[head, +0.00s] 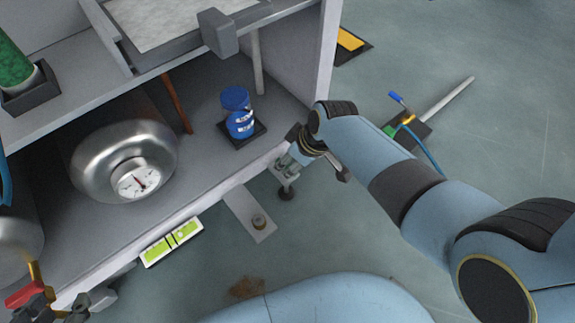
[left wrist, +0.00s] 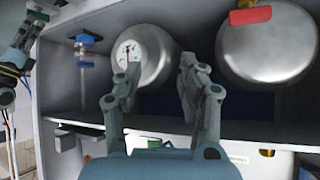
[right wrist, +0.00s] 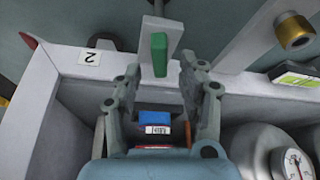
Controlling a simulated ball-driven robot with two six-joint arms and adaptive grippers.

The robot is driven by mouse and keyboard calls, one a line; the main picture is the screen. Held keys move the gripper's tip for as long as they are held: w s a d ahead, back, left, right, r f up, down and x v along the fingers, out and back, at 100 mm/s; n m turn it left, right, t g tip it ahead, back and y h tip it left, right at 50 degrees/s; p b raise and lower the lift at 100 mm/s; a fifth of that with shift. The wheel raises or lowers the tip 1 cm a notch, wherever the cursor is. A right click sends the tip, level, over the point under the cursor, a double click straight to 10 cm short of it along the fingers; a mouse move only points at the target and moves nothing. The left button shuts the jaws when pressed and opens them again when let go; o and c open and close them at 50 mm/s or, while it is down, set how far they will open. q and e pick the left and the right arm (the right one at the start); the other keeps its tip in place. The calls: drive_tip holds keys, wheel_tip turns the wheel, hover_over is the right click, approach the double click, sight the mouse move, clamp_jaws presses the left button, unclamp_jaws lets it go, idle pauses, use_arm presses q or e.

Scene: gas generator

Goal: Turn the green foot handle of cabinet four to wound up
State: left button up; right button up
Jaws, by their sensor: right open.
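The green foot handle (right wrist: 159,55) stands upright on a pale bracket (right wrist: 152,28) at the cabinet's bottom edge in the right wrist view. My right gripper (right wrist: 160,72) is open, with a finger on either side of the handle's line; I cannot tell whether they touch it. In the head view my right gripper (head: 290,160) is at the cabinet's lower right corner, above a dark foot pad (head: 287,193), and mostly hides the handle. My left gripper (left wrist: 157,75) is open and empty, facing the cabinet (head: 185,210); it also shows at the head view's lower left (head: 62,305).
A silver tank (head: 105,165) with a gauge and a blue can (head: 236,100) stand on the lower shelf. A red valve handle (head: 25,293) is near my left gripper. A label (right wrist: 89,57) reads 2.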

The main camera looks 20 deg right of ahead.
sight(286, 167)
drive_tip(key=shift+b+x, duration=0.45)
drive_tip(key=shift+x, duration=0.45)
use_arm(q)
drive_tip(key=shift+w+d+r+t+b, duration=0.15)
drive_tip(key=shift+w+r+t, duration=0.2)
drive_tip(key=shift+t, duration=0.45)
drive_tip(key=shift+w+d+r+t+b, duration=0.15)
drive_tip(key=shift+r+t, duration=0.3)
drive_tip(key=shift+t, duration=0.35)
use_arm(e)
drive_tip(key=shift+w+a+f, duration=0.1)
drive_tip(key=shift+w+f, duration=0.05)
drive_tip(key=shift+f, duration=0.3)
clamp_jaws()
